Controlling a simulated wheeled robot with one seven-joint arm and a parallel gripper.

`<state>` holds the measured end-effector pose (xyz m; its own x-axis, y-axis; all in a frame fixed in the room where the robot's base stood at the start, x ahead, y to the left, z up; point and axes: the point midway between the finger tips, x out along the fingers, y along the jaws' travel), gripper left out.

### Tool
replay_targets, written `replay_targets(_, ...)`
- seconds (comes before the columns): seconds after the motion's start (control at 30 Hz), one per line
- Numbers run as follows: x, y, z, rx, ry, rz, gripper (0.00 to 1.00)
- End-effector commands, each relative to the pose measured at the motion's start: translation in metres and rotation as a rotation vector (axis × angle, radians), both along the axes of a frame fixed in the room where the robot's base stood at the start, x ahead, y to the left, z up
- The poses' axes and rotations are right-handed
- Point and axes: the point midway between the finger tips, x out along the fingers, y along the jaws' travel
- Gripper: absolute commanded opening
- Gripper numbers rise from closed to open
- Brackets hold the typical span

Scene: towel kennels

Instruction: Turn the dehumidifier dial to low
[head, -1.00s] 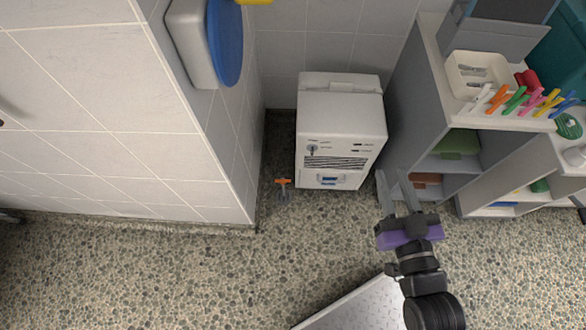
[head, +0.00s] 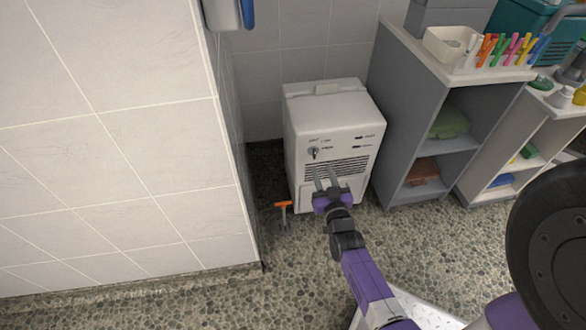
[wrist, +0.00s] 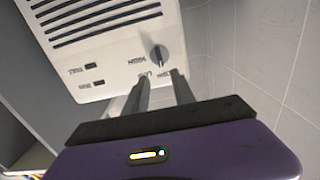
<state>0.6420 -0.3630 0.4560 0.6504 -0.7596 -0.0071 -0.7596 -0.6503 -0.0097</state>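The dehumidifier (head: 335,118) is a white box standing on the floor against the back wall. Its dark round dial (head: 313,152) is on the upper left of the front. The dial also shows in the wrist view (wrist: 158,54), with small printed labels beside it, too small to read surely. My gripper (head: 325,171) is in front of the dehumidifier, below and slightly right of the dial in the head view. Its two fingers are apart with nothing between them. In the wrist view the fingertips (wrist: 160,76) point toward the dial, which appears just beyond them; no contact shows.
A tiled wall corner (head: 225,130) stands close on the left. A grey shelf unit (head: 400,130) stands close on the right. An orange-handled tool (head: 284,205) is by the dehumidifier's lower left. The dehumidifier's vent slats (wrist: 90,15) lie beside the dial.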

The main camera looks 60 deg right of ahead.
Motion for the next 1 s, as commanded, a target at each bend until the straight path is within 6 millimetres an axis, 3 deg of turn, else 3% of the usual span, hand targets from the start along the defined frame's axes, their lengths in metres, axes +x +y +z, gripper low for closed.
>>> replay_targets(0.6,0.046,-0.054,0.0,-0.013,0.001,-0.002,0.31)
replay_targets(0.97,0.049,-0.058,0.001,-0.012,0.003,-0.002,0.31)
replay_targets(1.0,0.049,-0.058,0.001,-0.012,0.003,-0.001,0.25)
